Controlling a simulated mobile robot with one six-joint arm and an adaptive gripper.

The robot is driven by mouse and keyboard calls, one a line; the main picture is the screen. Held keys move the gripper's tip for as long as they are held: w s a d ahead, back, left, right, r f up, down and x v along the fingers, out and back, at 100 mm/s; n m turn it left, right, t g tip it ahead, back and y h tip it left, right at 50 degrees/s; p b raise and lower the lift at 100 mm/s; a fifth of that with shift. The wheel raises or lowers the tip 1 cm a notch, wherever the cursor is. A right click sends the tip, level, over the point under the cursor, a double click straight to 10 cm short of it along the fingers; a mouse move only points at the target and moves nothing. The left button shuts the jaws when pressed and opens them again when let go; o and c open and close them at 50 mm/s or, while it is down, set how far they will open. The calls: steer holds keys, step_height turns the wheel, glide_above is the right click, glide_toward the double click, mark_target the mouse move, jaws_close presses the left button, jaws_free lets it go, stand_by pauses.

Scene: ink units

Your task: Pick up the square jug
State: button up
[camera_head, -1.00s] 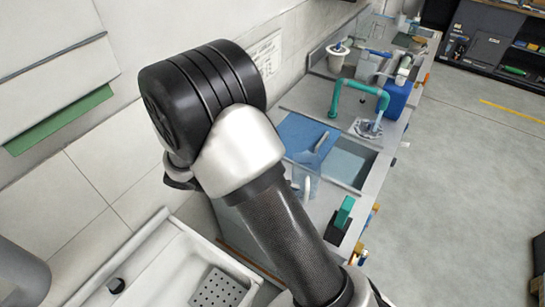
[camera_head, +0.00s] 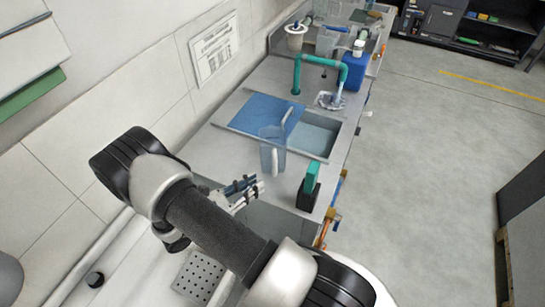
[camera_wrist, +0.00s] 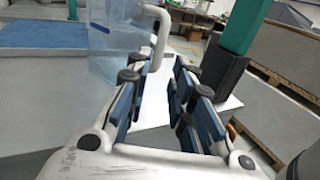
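The square jug (camera_head: 268,157) is clear and bluish with a pale handle. It stands upright on the grey counter, in front of the blue board. In the wrist view the jug (camera_wrist: 112,38) is at upper left, with its pale handle (camera_wrist: 160,35) bent toward the middle, above the gap between my fingers. My gripper (camera_head: 252,188) is just in front of the jug, low and slightly left in the head view. In the wrist view my gripper (camera_wrist: 157,85) is open, with blue-padded fingers apart and nothing between them.
A black-and-teal object (camera_head: 309,188) stands at the counter's right edge, near the jug; it also shows in the wrist view (camera_wrist: 230,50). Behind the jug are a blue board (camera_head: 262,112), a sink basin (camera_head: 315,138), a teal tap (camera_head: 298,75) and a blue canister (camera_head: 354,72).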

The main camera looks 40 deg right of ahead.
mark_target(275, 173)
steer(key=d, duration=0.3)
steer(key=shift+s+d, duration=0.15)
steer(key=shift+d, duration=0.25)
steer(key=shift+s+d+r+b, duration=0.15)
steer(key=shift+d+b, duration=0.3)
steer(key=shift+d, duration=0.95)
steer(key=shift+w+d+r+b, duration=0.15)
steer(key=shift+d+b, duration=0.3)
steer(key=shift+d, duration=0.9)
steer(key=shift+s, duration=0.1)
jaws_close()
